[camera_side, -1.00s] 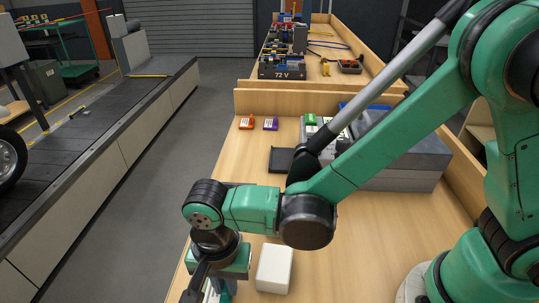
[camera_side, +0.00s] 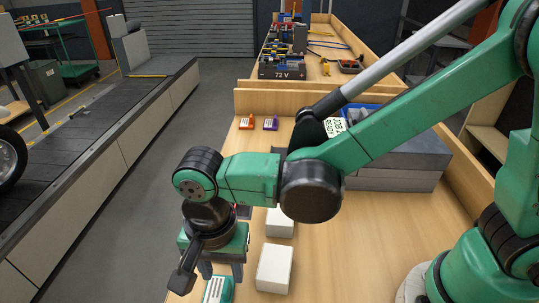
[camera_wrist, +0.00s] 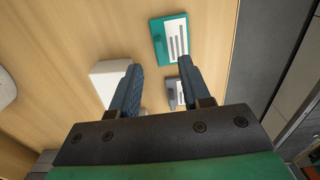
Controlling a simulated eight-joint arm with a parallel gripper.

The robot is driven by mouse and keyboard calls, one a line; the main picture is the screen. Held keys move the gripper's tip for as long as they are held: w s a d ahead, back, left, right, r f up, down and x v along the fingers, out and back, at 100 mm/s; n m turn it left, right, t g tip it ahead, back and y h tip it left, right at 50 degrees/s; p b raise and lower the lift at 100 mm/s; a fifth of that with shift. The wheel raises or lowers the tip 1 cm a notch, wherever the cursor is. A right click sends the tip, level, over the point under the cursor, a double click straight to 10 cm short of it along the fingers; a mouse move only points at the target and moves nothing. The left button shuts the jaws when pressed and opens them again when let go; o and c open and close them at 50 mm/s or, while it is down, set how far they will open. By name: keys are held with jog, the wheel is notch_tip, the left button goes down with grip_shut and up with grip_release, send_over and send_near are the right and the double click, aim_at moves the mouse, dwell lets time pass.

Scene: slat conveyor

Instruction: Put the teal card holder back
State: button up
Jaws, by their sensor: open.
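The teal card holder (camera_side: 219,290), with a white lined label, lies at the table's near left edge in the side view. It also shows in the wrist view (camera_wrist: 171,40), flat on the wood beyond my fingertips. My gripper (camera_side: 222,270) is above and near it, pointing down, open and empty. In the wrist view my two fingers (camera_wrist: 158,66) are apart, and the holder lies past the right finger. A dark grey holder with a white label (camera_wrist: 173,92) is partly hidden behind that finger.
Two white blocks (camera_side: 275,268) (camera_side: 280,222) stand right of my gripper. An orange holder (camera_side: 247,122) and a purple holder (camera_side: 270,123) are at the table's far end. A grey box (camera_side: 400,160) is at right. The aisle and conveyor (camera_side: 90,130) lie left.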

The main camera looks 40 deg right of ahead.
aim_at(226, 286)
notch_tip(226, 286, up, 8)
jog(key=w+d+n+t, duration=0.1)
jog(key=d+n+t, duration=0.6)
jog(key=d, duration=1.4)
jog(key=shift+w+d+n, duration=0.2)
jog(key=shift+d+n, duration=0.05)
jog(key=shift+n, duration=0.75)
